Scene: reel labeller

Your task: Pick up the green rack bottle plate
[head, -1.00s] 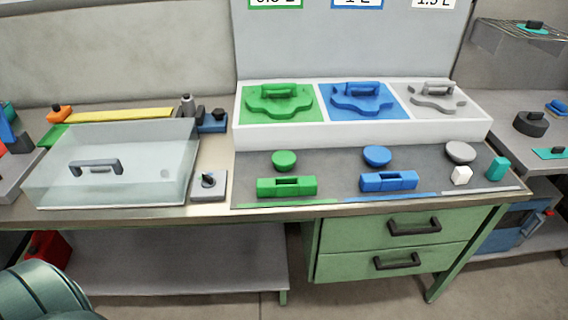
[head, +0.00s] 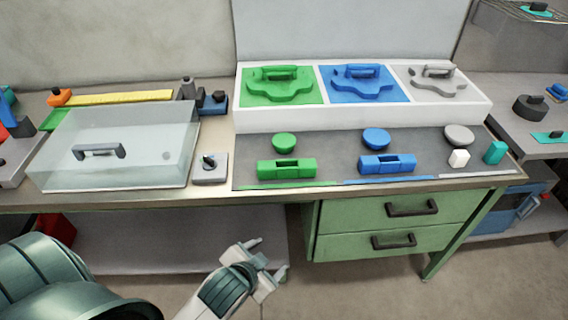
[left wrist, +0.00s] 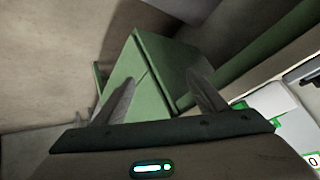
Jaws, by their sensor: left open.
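The green plate (head: 282,88) with a wavy raised shape and a bar handle lies in the left section of the white rack (head: 360,115) on the bench. My left gripper (head: 269,258) is open and empty, low in front of the bench, below and apart from the green plate. In the left wrist view my left gripper (left wrist: 160,98) shows two spread fingers with the green drawer cabinet (left wrist: 150,75) beyond them. The green plate cannot be made out there. My right gripper is not in view.
Blue (head: 360,90) and grey (head: 432,85) plates fill the other rack sections. A green knob (head: 284,141) and a green block (head: 286,168) lie in front of the rack. A clear box (head: 115,150) stands left. The bench's front edge and drawers (head: 390,225) are near my gripper.

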